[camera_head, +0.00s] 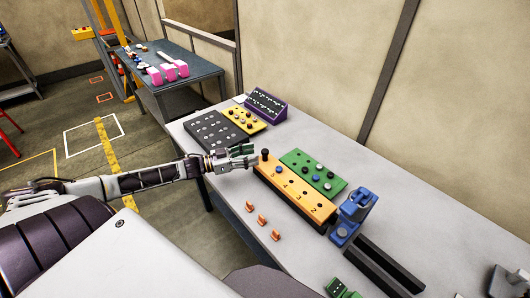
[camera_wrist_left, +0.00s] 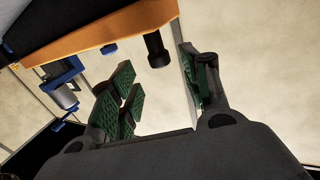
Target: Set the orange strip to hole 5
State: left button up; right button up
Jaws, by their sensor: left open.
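The orange strip (camera_head: 293,192) lies on the grey table, with a row of holes and the printed numbers 4, 3 and 2 readable. A black knobbed pin (camera_head: 264,155) stands upright at its far end; I cannot read a number there. My left gripper (camera_head: 243,155) is open beside that pin, on its left, and I see nothing held. In the left wrist view the strip (camera_wrist_left: 85,37) crosses the top, and the pin (camera_wrist_left: 157,50) shows beyond the spread green fingers (camera_wrist_left: 160,92). My right gripper is not in view.
A blue clamp (camera_head: 352,212) stands at the strip's near end, before a dark rail (camera_head: 382,264). A green board (camera_head: 312,172) with knobs lies behind the strip. Black (camera_head: 215,133) and yellow (camera_head: 244,120) boards lie farther off. Several small orange pieces (camera_head: 262,220) stand in front.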

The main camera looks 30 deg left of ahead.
aim_at(265, 150)
pick_arm(q)
jog(key=shift+x, duration=3.1)
jog(key=shift+c, duration=0.4)
grip_shut()
